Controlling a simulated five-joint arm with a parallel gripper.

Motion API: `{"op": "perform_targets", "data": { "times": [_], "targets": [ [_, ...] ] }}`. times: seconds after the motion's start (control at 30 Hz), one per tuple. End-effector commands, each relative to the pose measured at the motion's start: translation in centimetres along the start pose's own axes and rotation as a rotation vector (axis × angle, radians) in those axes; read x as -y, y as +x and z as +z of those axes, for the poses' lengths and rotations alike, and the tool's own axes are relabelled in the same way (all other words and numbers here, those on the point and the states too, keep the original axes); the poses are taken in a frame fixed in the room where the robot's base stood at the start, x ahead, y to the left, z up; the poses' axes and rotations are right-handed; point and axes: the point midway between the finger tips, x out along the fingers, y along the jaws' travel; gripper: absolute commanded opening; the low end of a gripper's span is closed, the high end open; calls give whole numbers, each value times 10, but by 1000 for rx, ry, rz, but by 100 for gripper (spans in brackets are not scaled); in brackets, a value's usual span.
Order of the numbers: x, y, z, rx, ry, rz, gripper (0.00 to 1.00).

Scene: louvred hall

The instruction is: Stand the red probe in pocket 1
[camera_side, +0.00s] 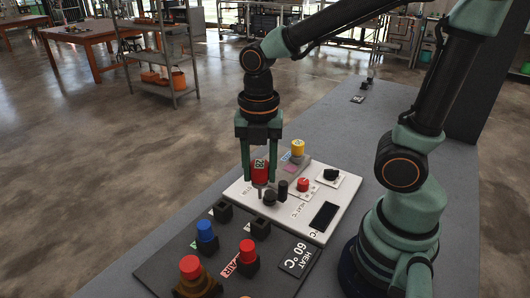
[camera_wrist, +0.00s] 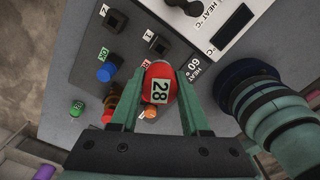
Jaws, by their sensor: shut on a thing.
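My gripper (camera_side: 260,170) is shut on the red probe (camera_side: 261,174), which hangs upright with its thin end down, over the left edge of the white unit. In the wrist view the probe (camera_wrist: 160,82) is between both fingers, with a white label of dark digits facing the camera. Two empty-looking black square pockets stand on the dark board. The one with a label that seems to read 1 (camera_wrist: 166,50) is just beyond the probe in the wrist view. The other pocket (camera_wrist: 115,20) is farther up and left. The probe is apart from both.
The dark board also bears a blue-topped piece (camera_side: 206,231), a red-topped piece (camera_side: 247,247) and a larger red-topped piece (camera_side: 190,266). The white unit (camera_side: 318,232) carries a red button (camera_side: 303,185), a black knob (camera_side: 332,175) and a yellow-topped piece (camera_side: 298,147).

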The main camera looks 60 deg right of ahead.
Motion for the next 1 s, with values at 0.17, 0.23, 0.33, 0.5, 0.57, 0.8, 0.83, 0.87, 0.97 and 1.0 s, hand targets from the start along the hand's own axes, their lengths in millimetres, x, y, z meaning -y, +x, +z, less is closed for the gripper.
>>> {"op": "perform_targets", "data": {
  "times": [0.17, 0.23, 0.33, 0.5, 0.57, 0.8, 0.83, 0.87, 0.97, 1.0],
  "targets": [
    [1, 17, 0, -2, 1, -5, 0],
    [1, 26, 0, -2, 1, -6, 0],
    [1, 38, 0, -2, 1, -6, 0],
    [1, 54, 0, -2, 2, -5, 0],
    [1, 58, 0, -1, 2, -3, 0],
    [1, 66, 0, -1, 2, -3, 0],
    [1, 66, 0, -1, 2, -3, 0],
    [0, 67, 0, -1, 2, -2, 0],
    [0, 70, 1, -1, 2, -1, 0],
    [0, 70, 1, -1, 2, -2, 0]
  ]
}}
